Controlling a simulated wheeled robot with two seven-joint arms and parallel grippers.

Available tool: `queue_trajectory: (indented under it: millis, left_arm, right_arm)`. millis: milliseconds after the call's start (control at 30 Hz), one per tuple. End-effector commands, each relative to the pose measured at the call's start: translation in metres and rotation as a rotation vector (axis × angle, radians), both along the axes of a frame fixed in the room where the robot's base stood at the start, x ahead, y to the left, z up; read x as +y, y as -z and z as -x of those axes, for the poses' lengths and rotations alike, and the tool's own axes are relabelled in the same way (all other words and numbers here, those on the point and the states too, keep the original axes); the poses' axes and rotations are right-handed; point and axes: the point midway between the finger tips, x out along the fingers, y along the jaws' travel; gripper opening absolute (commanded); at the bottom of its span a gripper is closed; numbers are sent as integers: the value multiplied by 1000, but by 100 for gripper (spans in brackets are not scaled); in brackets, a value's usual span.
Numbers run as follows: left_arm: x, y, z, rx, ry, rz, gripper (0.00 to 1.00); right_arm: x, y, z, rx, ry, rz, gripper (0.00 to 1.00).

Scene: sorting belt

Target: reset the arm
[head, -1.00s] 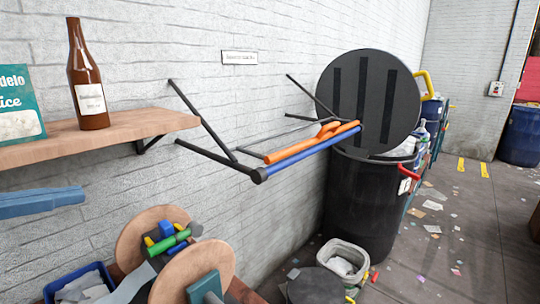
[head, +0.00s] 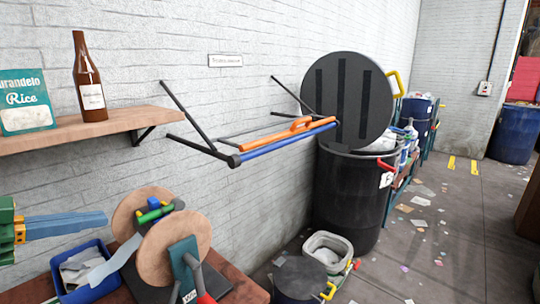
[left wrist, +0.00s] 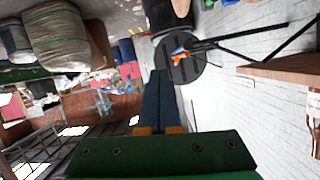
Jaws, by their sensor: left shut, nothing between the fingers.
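My left gripper (head: 104,218) comes in from the left edge in the head view. Its blue fingers are shut together with nothing between them, and part of its green body shows at the edge. It is in front of the white brick wall, below the wooden shelf and left of the round wooden discs. In the left wrist view the shut blue fingers (left wrist: 161,74) stretch from the green body toward the lidded bin. My right gripper is not in view.
A brown bottle (head: 90,82) and a rice box (head: 26,102) stand on the shelf (head: 112,126). Wooden discs (head: 178,248) and a blue crate (head: 103,284) are below. A wall rack (head: 285,142) juts out beside the black bin (head: 345,200). Open floor lies right.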

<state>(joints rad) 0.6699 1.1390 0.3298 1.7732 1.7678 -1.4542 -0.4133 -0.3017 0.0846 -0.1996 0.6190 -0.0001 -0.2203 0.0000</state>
Motion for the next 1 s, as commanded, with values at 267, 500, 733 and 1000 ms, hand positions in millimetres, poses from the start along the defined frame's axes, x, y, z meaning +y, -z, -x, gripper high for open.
queue_trajectory:
  millis: [267,500,733,1000]
  left_arm:
    - [-12,89,-21,190,-54,-62,0]
    - [-37,221,-11,437,-130,-165,0]
    - [-74,338,49,657,-237,-258,0]
    - [-106,396,139,828,-437,-291,0]
  right_arm:
    - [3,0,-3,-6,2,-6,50]
    - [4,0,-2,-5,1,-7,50]
    - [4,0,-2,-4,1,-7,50]
    - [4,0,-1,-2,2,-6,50]
